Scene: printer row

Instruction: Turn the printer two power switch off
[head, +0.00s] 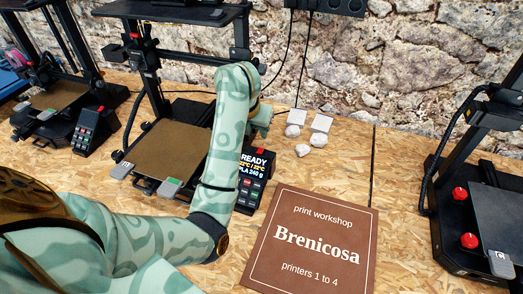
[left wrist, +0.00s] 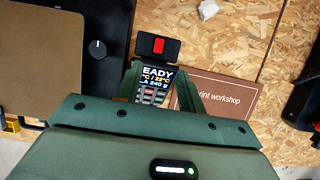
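A printer (head: 160,150) with a brown bed stands in the middle left of the head view; I see no number on it. Its lit control box (head: 252,180) reads READY and also shows in the left wrist view (left wrist: 153,84). A red switch (left wrist: 158,45) sits on a black plate beyond the screen; its top also shows in the head view (head: 260,151). I cannot tell its rocker position. My left gripper (head: 262,120) is above and behind the box. In the left wrist view its fingers (left wrist: 158,70) are apart and empty, short of the switch in the picture. My right gripper is out of view.
A power strip (head: 335,6) hangs on the wall.

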